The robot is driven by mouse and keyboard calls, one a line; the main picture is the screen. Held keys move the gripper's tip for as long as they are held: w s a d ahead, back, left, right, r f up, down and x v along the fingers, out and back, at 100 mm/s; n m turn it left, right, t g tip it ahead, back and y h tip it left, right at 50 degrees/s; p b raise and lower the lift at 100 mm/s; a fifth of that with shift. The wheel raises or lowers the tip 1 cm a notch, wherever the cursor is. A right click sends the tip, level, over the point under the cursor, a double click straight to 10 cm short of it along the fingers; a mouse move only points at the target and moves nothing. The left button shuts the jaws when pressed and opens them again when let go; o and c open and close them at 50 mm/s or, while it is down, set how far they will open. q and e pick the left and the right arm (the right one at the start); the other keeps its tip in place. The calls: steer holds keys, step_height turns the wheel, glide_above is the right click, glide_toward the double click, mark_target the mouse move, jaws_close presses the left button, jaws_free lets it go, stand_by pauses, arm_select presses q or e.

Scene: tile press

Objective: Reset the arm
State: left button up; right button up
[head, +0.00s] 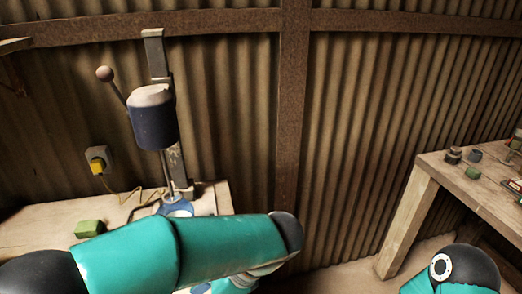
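A press with a dark blue head (153,122) and a grey upright column (160,58) stands on the wooden table at left. Its lever ends in a round brown knob (105,74), raised up and to the left of the head. A thin rod runs down from the head to a blue and white round part (176,208), partly hidden behind my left arm. My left arm, teal with dark joints, crosses the bottom in front of the table. Part of my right arm shows at the bottom right. Neither gripper is in view.
A green block (89,229) lies on the left table (45,228). A yellow plug (97,166) with a cord sits in a wall socket. A second wooden table (440,167) at right holds several small items. Open floor lies between the tables.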

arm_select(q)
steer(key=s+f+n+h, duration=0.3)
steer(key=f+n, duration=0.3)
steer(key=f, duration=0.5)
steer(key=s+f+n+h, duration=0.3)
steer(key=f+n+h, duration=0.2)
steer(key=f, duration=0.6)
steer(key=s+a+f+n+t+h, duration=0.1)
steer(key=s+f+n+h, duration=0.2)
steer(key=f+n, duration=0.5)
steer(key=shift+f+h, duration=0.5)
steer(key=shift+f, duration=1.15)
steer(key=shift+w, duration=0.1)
